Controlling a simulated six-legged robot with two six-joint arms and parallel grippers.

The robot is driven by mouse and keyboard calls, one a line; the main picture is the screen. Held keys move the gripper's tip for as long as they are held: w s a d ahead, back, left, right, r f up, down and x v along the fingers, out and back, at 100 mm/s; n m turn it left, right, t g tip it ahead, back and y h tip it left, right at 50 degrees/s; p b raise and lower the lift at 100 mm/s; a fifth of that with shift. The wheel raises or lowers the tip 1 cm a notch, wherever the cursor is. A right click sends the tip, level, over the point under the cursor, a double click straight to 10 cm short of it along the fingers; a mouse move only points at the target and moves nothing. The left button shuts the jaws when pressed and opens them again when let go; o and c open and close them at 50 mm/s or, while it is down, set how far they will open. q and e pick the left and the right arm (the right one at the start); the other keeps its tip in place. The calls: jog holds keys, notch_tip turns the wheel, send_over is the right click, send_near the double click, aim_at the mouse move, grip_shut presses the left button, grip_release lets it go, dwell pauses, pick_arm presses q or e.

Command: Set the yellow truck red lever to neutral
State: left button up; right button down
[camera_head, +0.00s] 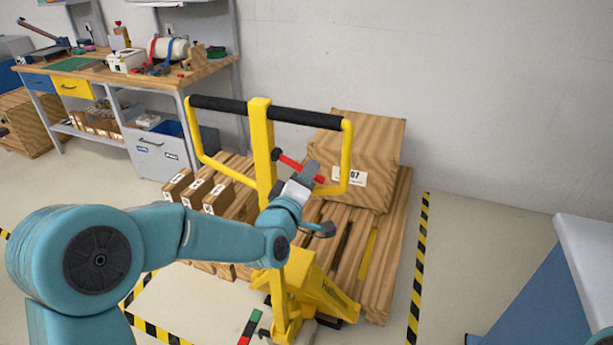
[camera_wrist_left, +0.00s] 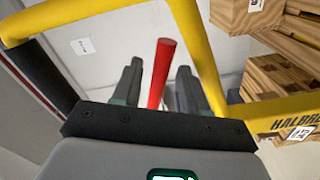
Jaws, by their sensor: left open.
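The yellow truck (camera_head: 262,140) stands in the middle of the head view, with a yellow loop handle and black grips. Its red lever (camera_head: 300,167) sticks out to the right of the upright, below the top bar. My left gripper (camera_head: 312,178) is at the lever, its dark fingers partly covering it. In the left wrist view the red lever (camera_wrist_left: 162,72) stands between the two open fingers of my left gripper (camera_wrist_left: 156,85), with gaps visible on both sides. Its lower end is hidden behind the gripper body. My right gripper is not in view.
The truck's yellow frame (camera_wrist_left: 208,70) is close beside the fingers in the wrist view. A wooden pallet (camera_head: 375,250) with a large box (camera_head: 365,150) and small boxes (camera_head: 200,192) lies behind. A workbench (camera_head: 140,75) stands at the back left. A blue-and-white unit (camera_head: 540,290) is at right.

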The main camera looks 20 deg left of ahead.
pick_arm(q)
grip_shut()
jog(key=r+n+b, duration=0.1)
jog(key=n+b, duration=0.1)
jog(key=b, duration=0.1)
jog(key=r+n+b, duration=0.2)
jog(key=b, duration=0.1)
jog(key=shift+d+r, duration=0.15)
jog(key=shift+d, duration=0.2)
grip_release()
